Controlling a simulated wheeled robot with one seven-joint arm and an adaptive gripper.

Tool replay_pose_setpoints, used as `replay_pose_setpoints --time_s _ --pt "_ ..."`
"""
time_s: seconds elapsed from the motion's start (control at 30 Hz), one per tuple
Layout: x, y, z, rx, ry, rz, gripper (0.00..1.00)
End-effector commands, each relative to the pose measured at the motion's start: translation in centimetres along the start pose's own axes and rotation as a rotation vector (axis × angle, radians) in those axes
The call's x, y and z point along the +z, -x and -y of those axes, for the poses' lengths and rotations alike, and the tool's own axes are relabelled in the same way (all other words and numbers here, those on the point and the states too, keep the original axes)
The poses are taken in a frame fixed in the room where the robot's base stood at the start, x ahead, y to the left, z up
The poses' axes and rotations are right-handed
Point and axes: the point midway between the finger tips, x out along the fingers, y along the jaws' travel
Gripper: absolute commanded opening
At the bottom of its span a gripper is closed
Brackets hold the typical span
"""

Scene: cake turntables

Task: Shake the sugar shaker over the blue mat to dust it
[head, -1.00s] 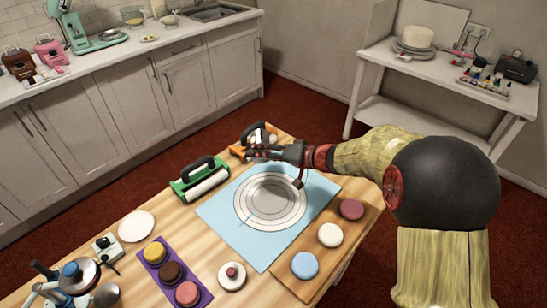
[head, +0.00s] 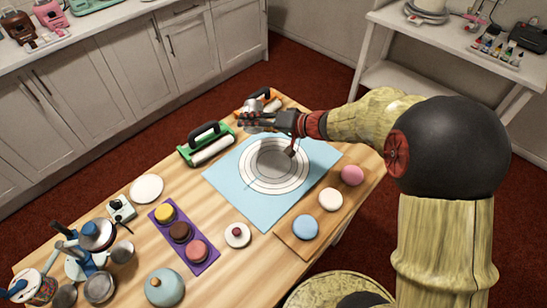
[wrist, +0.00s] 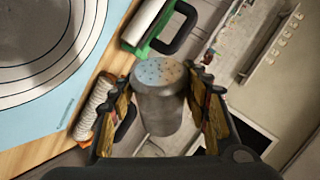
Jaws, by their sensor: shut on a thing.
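The sugar shaker (wrist: 160,105) is a grey metal cylinder with a perforated lid. In the wrist view it sits between the two fingers of my gripper (wrist: 163,108), which is shut on it. In the head view my gripper (head: 262,120) is at the far edge of the blue mat (head: 225,188), and the shaker is hard to make out there. The mat lies flat on the table with printed rings around a grey centre disc. It also shows at the left of the wrist view (wrist: 55,125). I see no clear dusting on it.
A green roller with a black handle (head: 205,143) lies left of the mat. A wooden board (head: 283,225) with pink, cream and blue rounds lies to its right. A purple tray (head: 205,262), a white plate (head: 147,188) and several pots stand nearer.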

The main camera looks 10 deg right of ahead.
Motion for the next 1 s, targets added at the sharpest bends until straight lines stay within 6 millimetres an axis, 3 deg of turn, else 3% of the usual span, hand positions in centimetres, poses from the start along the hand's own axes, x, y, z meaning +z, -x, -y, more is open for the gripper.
replay_pose_setpoints --time_s 1.0 --pt "-0.74 0.56 1.15 0.1 -0.321 0.221 0.13"
